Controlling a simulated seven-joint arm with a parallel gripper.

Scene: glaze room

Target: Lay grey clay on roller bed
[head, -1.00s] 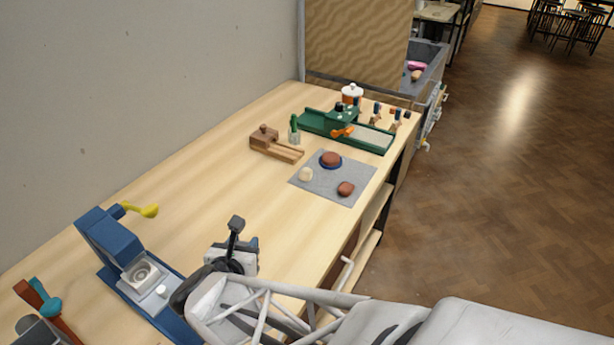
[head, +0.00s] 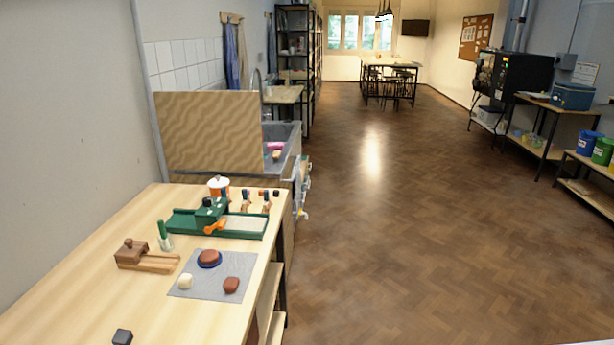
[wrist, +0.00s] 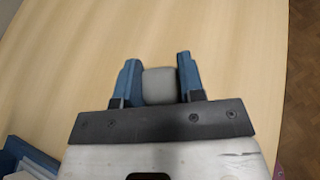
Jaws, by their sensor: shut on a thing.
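The grey clay (wrist: 158,86) is a rounded pale-grey lump in the wrist view. My gripper (wrist: 158,72) is shut on it, with one blue finger on each side, above bare wooden tabletop. The green roller (head: 205,215) stands near the far end of the bench in the head view, with an orange handle. Its pale flat bed (head: 243,225) extends to the right and looks empty.
A grey mat (head: 215,283) before the roller holds a cream lump (head: 185,281), a brown lump (head: 231,284) and another brown lump (head: 209,257) on a blue disc. A wooden tool (head: 145,257) and a green-handled tool (head: 164,236) stand left.

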